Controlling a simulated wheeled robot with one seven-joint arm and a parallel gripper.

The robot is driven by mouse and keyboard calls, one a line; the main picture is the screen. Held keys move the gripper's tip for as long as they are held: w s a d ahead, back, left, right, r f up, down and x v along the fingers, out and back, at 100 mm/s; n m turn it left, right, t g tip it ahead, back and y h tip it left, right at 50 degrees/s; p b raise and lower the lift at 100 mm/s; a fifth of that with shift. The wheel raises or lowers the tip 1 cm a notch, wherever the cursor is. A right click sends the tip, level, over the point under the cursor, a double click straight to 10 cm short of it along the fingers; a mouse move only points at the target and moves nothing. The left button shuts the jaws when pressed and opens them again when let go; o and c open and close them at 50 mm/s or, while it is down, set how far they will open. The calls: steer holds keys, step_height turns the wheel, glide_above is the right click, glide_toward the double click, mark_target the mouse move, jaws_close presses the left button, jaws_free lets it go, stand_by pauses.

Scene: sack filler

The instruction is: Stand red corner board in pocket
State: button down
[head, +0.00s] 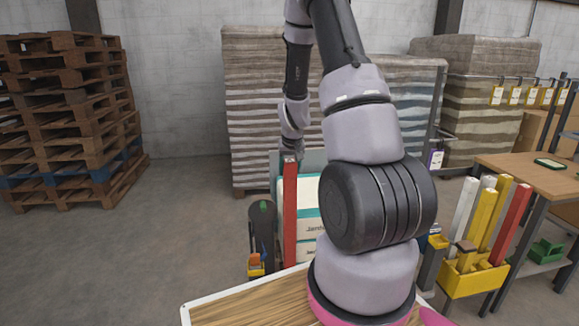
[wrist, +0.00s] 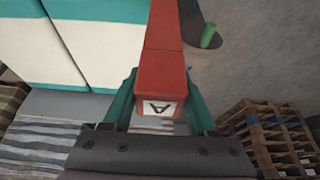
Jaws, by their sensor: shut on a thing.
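The red corner board (head: 290,215) stands upright in the head view, at the left front corner of a stack of white and teal sacks (head: 308,222). My gripper (head: 290,158) is shut on its top end. In the wrist view, the teal fingers of my gripper (wrist: 160,88) flank the red board (wrist: 176,30), whose end bears a label with a letter A. The sacks (wrist: 105,40) are close on the board's left there. The board's lower end is low by the front edge of my base; I cannot tell whether it sits in a pocket.
A yellow bin (head: 475,280) at the right holds white, yellow and red boards. A wooden table (head: 535,172) stands behind it. A dark post with a green top (head: 262,207) is just left of the board. Pallets (head: 70,120) stand far left; floor between is clear.

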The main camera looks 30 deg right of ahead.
mark_target(289, 199)
steer(key=shift+f, duration=0.9)
steer(key=shift+f, duration=4.25)
steer(key=shift+f, duration=1)
steer(key=shift+c, duration=0.6)
jaws_free()
